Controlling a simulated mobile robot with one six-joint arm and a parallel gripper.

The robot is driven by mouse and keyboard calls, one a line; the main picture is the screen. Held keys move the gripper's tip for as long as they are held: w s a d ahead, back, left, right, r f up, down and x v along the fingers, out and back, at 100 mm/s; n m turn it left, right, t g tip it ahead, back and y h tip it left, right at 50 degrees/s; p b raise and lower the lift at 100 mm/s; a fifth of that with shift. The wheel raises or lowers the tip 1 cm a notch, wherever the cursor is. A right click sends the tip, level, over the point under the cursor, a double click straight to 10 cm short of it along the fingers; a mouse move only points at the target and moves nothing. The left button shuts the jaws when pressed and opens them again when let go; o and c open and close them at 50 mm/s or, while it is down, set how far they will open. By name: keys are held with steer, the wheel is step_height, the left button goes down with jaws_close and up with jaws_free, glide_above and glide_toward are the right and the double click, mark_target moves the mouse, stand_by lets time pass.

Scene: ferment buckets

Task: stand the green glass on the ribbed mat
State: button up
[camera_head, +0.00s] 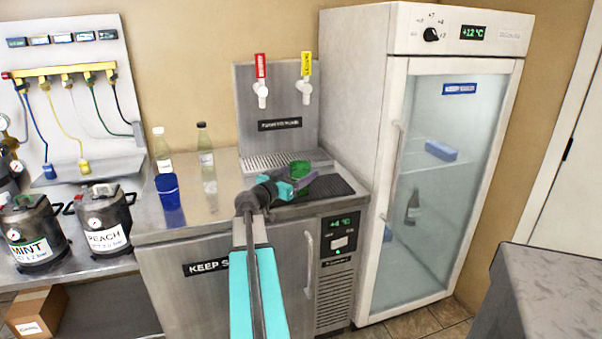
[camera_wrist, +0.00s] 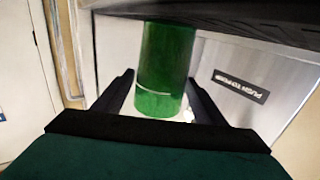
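The green glass (camera_head: 300,168) is at the tip of my gripper (camera_head: 287,187), over the dark ribbed mat (camera_head: 331,186) on the counter by the taps. In the wrist view, which looks upside down, the glass (camera_wrist: 165,65) is between the two dark fingers of my gripper (camera_wrist: 162,78), with a finger against each side. The glass looks upright. Its base end meets the dark edge of the mat (camera_wrist: 235,22); whether it rests on the mat or is just above it, I cannot tell. My gripper hides part of the glass in the head view.
A blue cup (camera_head: 168,190) and two bottles (camera_head: 162,150), (camera_head: 205,150) stand on the counter to the left. The tap panel (camera_head: 277,105) is behind the mat. A tall glass-door fridge (camera_head: 445,180) stands close on the right. The counter's middle is bare.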

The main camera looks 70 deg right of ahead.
steer(key=shift+o, duration=0.4)
steer(key=shift+r+p, duration=0.25)
steer(key=shift+p, duration=0.1)
steer(key=b+v, duration=0.2)
steer(key=v, duration=1)
stand_by(0.5)
